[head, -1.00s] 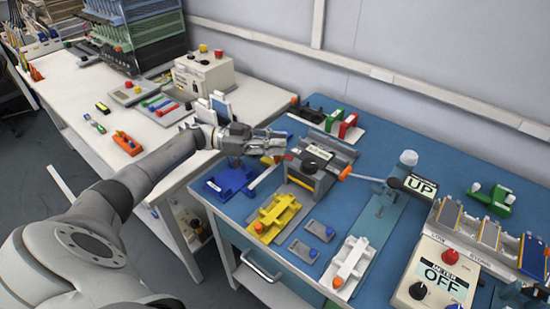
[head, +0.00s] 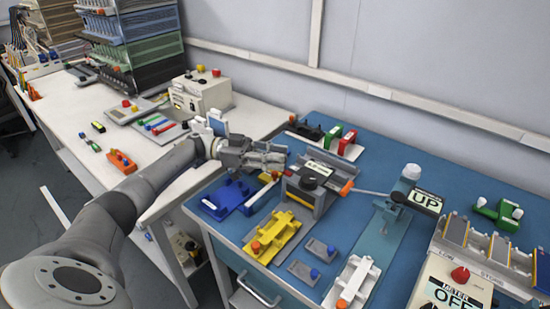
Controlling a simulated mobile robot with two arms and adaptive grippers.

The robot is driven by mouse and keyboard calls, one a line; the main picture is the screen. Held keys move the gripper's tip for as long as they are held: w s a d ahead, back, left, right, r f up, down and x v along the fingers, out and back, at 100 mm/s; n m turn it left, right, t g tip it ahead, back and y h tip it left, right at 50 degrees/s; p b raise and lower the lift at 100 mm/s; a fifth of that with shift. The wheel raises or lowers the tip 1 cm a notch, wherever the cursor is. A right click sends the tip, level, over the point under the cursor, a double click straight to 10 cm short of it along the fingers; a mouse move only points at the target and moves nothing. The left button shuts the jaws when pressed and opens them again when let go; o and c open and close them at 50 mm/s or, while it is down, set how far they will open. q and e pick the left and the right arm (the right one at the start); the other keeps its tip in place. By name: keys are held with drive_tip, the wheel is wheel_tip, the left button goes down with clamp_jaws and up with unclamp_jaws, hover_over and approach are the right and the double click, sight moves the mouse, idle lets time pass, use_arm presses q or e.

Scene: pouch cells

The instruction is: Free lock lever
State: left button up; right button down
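I cannot tell which part is the lock lever. My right gripper is out of view.
Red and green blocks (head: 340,138) stand behind. The white table (head: 75,105) adjoins.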

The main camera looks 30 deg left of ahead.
use_arm(q)
drive_tip(key=shift+o, duration=1.1)
drive_tip(key=v, duration=1.2)
